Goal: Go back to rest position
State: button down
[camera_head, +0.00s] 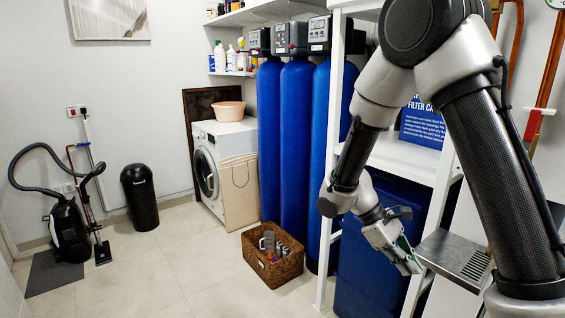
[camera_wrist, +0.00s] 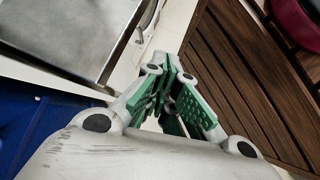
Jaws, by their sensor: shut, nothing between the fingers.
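My gripper (camera_head: 412,262) hangs low in the head view, in front of the blue cabinet and beside the steel shelf. Its fingers are angled down to the right. In the wrist view my gripper (camera_wrist: 172,68) shows green finger pads coming together at the tips. It is shut and holds nothing. My arm is folded across the right side of the head view and hides part of the white shelving.
Three blue filter vessels (camera_head: 297,140) stand behind a white shelf post. A wicker basket (camera_head: 272,267) sits on the floor, near a washing machine (camera_head: 207,160). A steel shelf (camera_head: 455,257) is close to my arm.

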jog(key=s+d+r+m+t+y, duration=0.2)
jog(key=s+r+m+t, duration=0.1)
jog(key=r, duration=0.4)
jog(key=s+d+r+m+t+y, duration=0.2)
jog(key=s+r+m+t, duration=0.1)
jog(key=s+r, duration=0.2)
jog(key=s+d+r+m+t+y, duration=0.2)
jog(key=s+r+t+y, duration=0.1)
jog(key=r, duration=0.6)
jog(key=shift+s+m, duration=0.4)
jog(key=shift+s, duration=0.5)
jog(key=shift+r, duration=0.1)
